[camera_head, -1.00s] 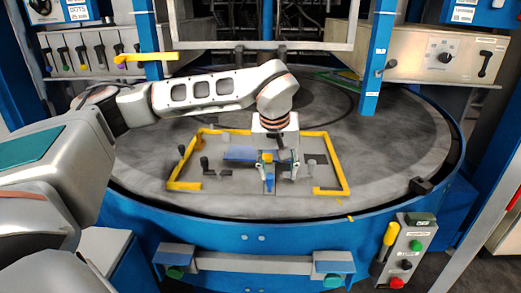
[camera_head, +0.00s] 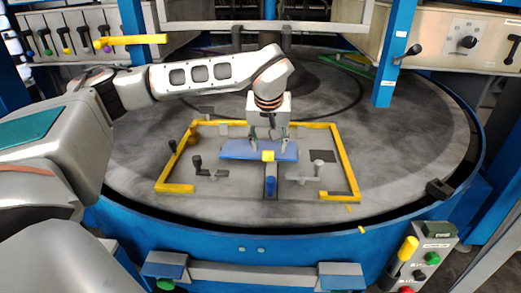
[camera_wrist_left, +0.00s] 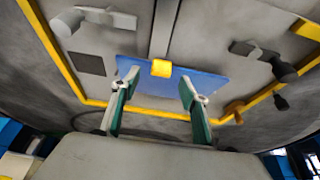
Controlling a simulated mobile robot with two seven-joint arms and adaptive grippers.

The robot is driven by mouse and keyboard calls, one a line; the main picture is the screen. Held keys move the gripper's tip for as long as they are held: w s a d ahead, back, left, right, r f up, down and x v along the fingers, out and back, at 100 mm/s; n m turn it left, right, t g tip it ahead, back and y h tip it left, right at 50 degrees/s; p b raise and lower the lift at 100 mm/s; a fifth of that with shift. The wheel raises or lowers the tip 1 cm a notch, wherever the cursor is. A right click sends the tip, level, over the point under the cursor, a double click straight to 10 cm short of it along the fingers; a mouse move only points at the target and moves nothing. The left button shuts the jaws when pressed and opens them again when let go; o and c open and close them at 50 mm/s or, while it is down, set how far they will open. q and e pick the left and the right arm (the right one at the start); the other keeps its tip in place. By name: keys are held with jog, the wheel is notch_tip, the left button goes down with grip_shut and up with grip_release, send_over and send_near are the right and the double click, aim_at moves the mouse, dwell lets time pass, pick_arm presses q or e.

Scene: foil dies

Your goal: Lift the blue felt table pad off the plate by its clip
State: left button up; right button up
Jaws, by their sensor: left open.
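The blue felt table pad (camera_head: 233,150) lies on the grey plate (camera_head: 225,184), inside a yellow frame. Its yellow clip (camera_head: 267,156) sits at the pad's near edge. My left gripper (camera_head: 270,147) is over the pad, pointing down, open and empty, just behind the clip in the head view. In the left wrist view the clip (camera_wrist_left: 161,68) shows between the two spread fingertips (camera_wrist_left: 159,82), with the pad (camera_wrist_left: 212,86) behind them. Whether the fingertips touch the pad I cannot tell. My right gripper is not in view.
The yellow frame (camera_head: 347,170) borders the work area. Dark-knobbed (camera_head: 197,161) and grey-knobbed (camera_head: 318,166) clamps stand to either side. The round plate beyond the frame is mostly clear.

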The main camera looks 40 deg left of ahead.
aim_at(268, 152)
pick_arm(q)
jog(key=shift+x, duration=2)
jog(key=shift+a+r, duration=0.1)
grip_shut()
